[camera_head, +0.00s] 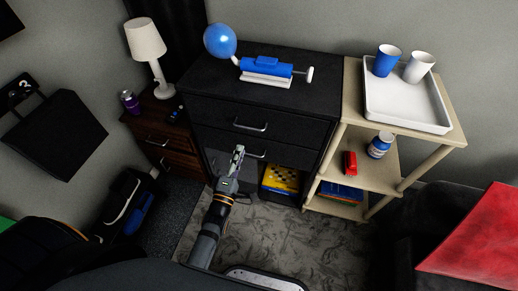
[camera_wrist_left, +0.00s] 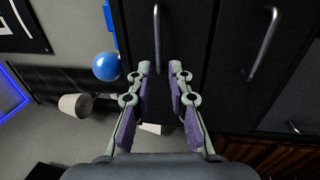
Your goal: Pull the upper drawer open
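The black dresser (camera_head: 205,128) stands against the wall. Its upper drawer (camera_head: 290,127) looks shut, with a silver bar handle (camera_head: 250,126) on its front. A second drawer (camera_head: 290,153) below it has a similar handle (camera_head: 257,155). My left gripper (camera_head: 238,152) is in front of the dresser, low in the picture from the upper handle. In the wrist view, which is turned sideways, the open, empty fingers (camera_wrist_left: 160,72) point toward the upper handle (camera_wrist_left: 157,38). That handle lies ahead between them, apparently untouched. The lower handle (camera_wrist_left: 262,45) is to the right. My right gripper is not in view.
A wooden shelf with a white tray (camera_head: 405,108) stands at right, a brown nightstand (camera_head: 160,125) with a lamp (camera_head: 146,42) at left. A yellow item (camera_head: 282,178) sits below the drawers.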

